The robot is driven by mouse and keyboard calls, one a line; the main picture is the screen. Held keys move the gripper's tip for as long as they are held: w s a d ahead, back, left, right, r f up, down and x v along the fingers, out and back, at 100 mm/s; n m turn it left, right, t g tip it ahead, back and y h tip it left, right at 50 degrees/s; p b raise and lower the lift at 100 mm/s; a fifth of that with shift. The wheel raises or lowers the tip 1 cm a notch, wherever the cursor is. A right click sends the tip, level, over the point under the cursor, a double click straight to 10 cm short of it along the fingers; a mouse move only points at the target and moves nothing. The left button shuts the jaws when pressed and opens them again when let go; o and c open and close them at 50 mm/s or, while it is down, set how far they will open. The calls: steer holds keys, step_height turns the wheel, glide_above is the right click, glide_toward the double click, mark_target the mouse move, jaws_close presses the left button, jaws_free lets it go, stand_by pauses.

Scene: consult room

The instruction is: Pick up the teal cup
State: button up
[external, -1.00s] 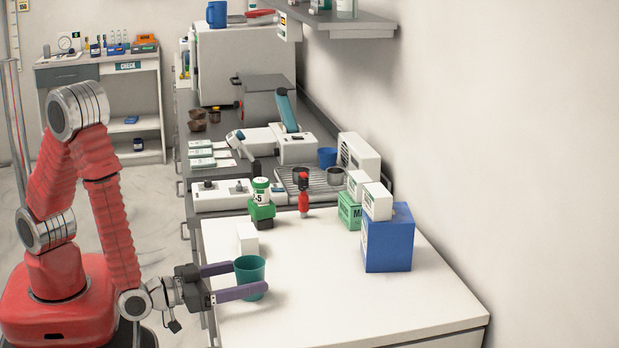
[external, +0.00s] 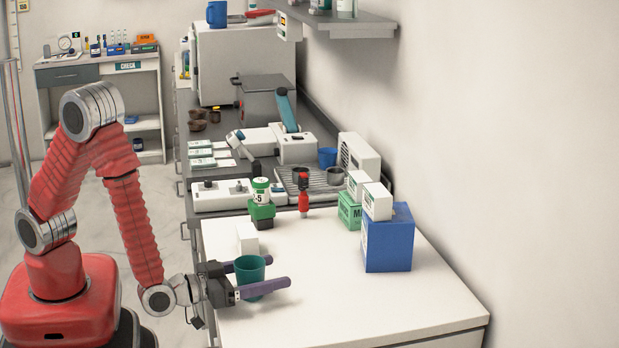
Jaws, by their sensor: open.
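The teal cup (external: 250,269) stands upright on the white counter top (external: 350,300), near its left edge. My gripper (external: 277,272) is open, with one purple finger on the far side of the cup and the other in front of its near side. The cup sits between the fingers, close to the gripper's palm. The near finger hides part of the cup's lower body. I cannot tell whether either finger touches the cup.
A small white box (external: 247,238) stands just behind the cup. The front right of the counter is clear.

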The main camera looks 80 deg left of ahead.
steer(key=shift+c, duration=0.6)
steer(key=c, duration=1)
step_height(320, 180, up, 10)
